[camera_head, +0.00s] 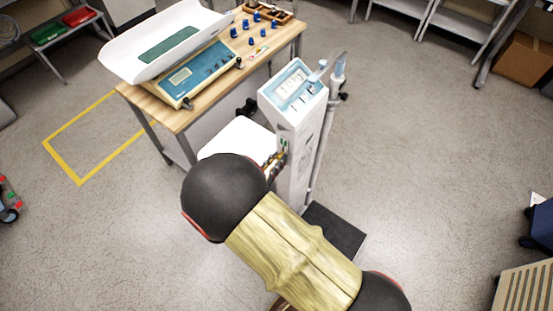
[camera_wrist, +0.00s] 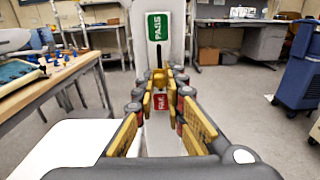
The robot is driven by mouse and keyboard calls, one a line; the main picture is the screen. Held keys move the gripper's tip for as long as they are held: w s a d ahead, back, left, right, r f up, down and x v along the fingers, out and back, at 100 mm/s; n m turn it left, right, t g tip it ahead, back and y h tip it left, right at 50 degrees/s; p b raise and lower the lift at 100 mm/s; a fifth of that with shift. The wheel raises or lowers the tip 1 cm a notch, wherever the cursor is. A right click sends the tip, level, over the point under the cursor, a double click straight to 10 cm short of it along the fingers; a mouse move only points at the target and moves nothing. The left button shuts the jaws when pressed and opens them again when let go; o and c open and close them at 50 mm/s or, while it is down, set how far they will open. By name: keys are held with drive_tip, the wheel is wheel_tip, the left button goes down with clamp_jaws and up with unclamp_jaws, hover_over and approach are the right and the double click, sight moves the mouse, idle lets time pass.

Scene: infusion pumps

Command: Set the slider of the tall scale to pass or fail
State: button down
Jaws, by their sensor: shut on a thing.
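The tall scale (camera_head: 309,125) stands upright in the middle of the head view, with a light blue panel on top. In the wrist view its white column (camera_wrist: 180,45) carries a green PASS label (camera_wrist: 157,27) above and a red FAIL label (camera_wrist: 160,102) below. The slider (camera_wrist: 159,78) is a small yellowish knob between the two labels. My gripper (camera_wrist: 161,72) is shut on the slider, its yellow fingers converging there. In the head view my gripper (camera_head: 275,164) is at the column's left side, partly hidden by my arm, and the slider cannot be made out.
A wooden table (camera_head: 175,115) stands to the left with a baby scale (camera_head: 160,50) and several blue weights (camera_head: 256,17). A white surface (camera_head: 238,137) lies between table and column. A black base plate (camera_head: 335,230) sits at the column's foot. Open floor lies right.

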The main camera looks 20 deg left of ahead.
drive_tip(key=shift+f, duration=1.55)
drive_tip(key=c, duration=1.8)
unclamp_jaws()
drive_tip(key=v, duration=0.7)
drive_tip(key=shift+s, duration=0.25)
drive_tip(key=shift+a, duration=0.15)
